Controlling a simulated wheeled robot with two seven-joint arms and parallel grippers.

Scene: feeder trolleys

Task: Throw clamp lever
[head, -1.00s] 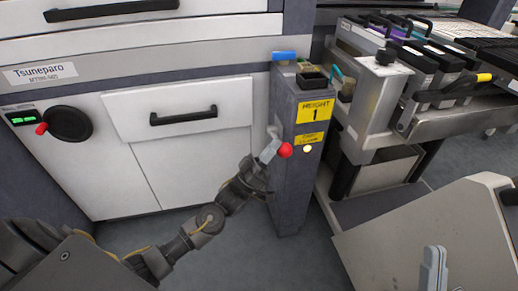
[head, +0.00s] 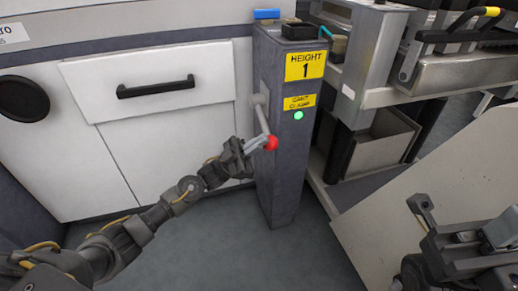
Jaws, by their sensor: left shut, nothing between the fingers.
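The clamp lever (head: 261,117) is a grey rod on the left side of the dark grey post (head: 280,175). It slants down and ends in a red knob (head: 271,143). A green light (head: 298,115) glows on the post's face below the yellow labels. My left gripper (head: 259,144) is shut and empty, with its pale fingertips right beside the red knob. I cannot tell whether they touch it. My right gripper (head: 492,236) is at the lower right, away from the post, and its finger gap is unclear.
A white cabinet with a drawer (head: 160,90) stands left of the post. A feeder trolley (head: 400,92) with metal trays stands close on the right. A pale slanted panel (head: 400,200) fills the lower right. Grey floor (head: 225,250) is open in front of the post.

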